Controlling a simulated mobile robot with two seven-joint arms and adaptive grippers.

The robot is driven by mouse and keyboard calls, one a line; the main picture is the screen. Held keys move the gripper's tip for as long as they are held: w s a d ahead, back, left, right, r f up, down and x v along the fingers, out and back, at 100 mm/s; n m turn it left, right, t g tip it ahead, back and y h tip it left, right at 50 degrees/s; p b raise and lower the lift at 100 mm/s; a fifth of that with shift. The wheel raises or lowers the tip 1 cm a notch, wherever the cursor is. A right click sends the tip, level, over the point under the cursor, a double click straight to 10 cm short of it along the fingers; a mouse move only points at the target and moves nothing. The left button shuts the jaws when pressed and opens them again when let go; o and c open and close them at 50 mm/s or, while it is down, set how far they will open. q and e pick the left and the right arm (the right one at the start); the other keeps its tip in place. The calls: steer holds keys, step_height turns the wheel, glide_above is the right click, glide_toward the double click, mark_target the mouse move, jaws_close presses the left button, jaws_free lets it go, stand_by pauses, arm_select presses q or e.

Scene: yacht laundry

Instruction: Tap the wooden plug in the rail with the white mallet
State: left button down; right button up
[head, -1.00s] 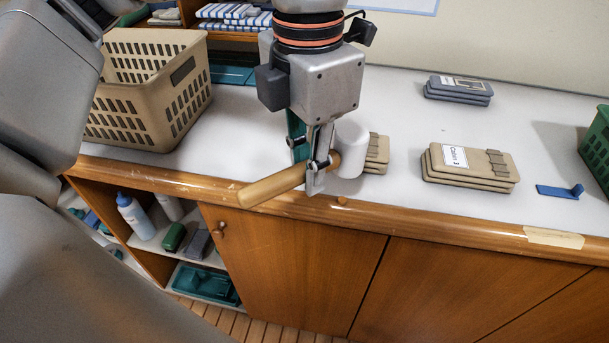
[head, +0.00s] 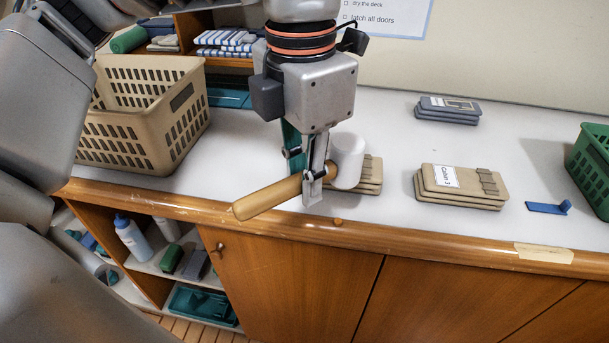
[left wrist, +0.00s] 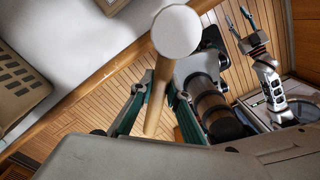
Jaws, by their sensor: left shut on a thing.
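The white mallet has a white cylindrical head (head: 347,162) and a wooden handle (head: 262,200). My left gripper (head: 313,194) is shut on the handle close to the head. The mallet head is above the counter's front part, behind the rail, and the handle points left and toward me. The wooden plug (head: 337,221) is a small round stub on the wooden rail (head: 420,240), below the head in the picture and apart from it. The left wrist view shows the mallet head (left wrist: 176,31) end-on; the plug cannot be made out there. My right gripper (left wrist: 249,36) shows there, open and empty.
Beige boards (head: 370,182) lie just behind the mallet head. A labelled board stack (head: 450,190), a blue piece (head: 547,208) and a green basket (head: 590,165) are to the right. A beige basket (head: 150,135) is at left. Tape (head: 543,253) lies on the rail.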

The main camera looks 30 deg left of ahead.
steer(key=shift+r, duration=0.1)
stand_by(0.3)
arm_select(q)
step_height(320, 180, down, 11)
steer(key=b, duration=0.6)
steer(key=shift+w+f+b, duration=0.1)
steer(key=shift+f+b, duration=0.1)
steer(key=shift+b, duration=0.1)
arm_select(e)
steer(key=s+f+g, duration=0.1)
steer(key=s+f, duration=0.2)
steer(key=f, duration=0.6)
arm_select(q)
step_height(320, 180, up, 12)
steer(key=p, duration=0.6)
steer(key=shift+p, duration=0.4)
steer(key=shift+f, duration=0.15)
arm_select(e)
steer(key=w+r+t, duration=0.1)
steer(key=w+r, duration=0.3)
steer(key=r, duration=0.7)
steer(key=shift+w+d, duration=0.15)
